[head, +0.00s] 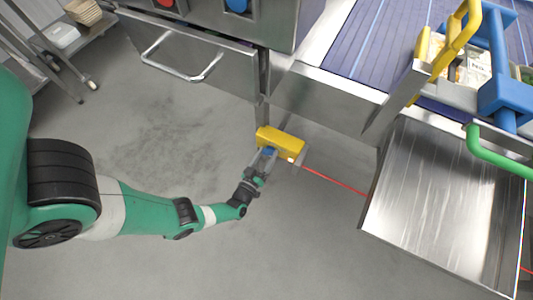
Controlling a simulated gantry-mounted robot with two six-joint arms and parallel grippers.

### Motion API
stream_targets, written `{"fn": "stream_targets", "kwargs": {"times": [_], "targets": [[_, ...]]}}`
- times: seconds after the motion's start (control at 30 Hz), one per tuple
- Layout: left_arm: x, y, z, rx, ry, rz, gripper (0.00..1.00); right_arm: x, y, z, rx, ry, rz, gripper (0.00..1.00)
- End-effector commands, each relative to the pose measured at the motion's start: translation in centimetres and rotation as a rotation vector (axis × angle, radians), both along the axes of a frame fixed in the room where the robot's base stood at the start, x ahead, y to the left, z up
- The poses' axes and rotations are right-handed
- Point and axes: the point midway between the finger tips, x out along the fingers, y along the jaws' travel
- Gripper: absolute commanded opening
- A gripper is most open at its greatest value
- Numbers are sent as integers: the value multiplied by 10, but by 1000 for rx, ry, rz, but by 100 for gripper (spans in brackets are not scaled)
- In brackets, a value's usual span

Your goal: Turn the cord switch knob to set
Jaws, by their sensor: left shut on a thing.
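The cord switch is a yellow box (281,142) in front of the metal frame, below the conveyor's edge. A red cord (335,181) runs from its right end down to the right. A small blue knob (269,152) shows at the box's near side. My left gripper (267,155) is at the knob, shut on it, with its fingers pointing up toward the box. The fingers partly hide the knob, and I cannot tell which way the knob is turned. My right gripper is not in view.
A steel chute (445,210) stands to the right. Above are a blue conveyor belt (370,40) and a cabinet with a bar handle (185,72). A blue frame with yellow and green handles (505,95) is at upper right. The floor around my left arm is clear.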

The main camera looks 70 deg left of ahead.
Motion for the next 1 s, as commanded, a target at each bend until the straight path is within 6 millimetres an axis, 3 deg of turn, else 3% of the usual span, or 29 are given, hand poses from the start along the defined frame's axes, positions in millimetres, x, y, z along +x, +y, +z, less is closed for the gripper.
{"fn": "stream_targets", "kwargs": {"times": [0.37, 1.0], "targets": [[-1, 1, 0, -152, -143, 0, 13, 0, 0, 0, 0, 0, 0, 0], [-2, 2, -3, -591, -551, 1, 13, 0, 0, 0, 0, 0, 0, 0]]}}
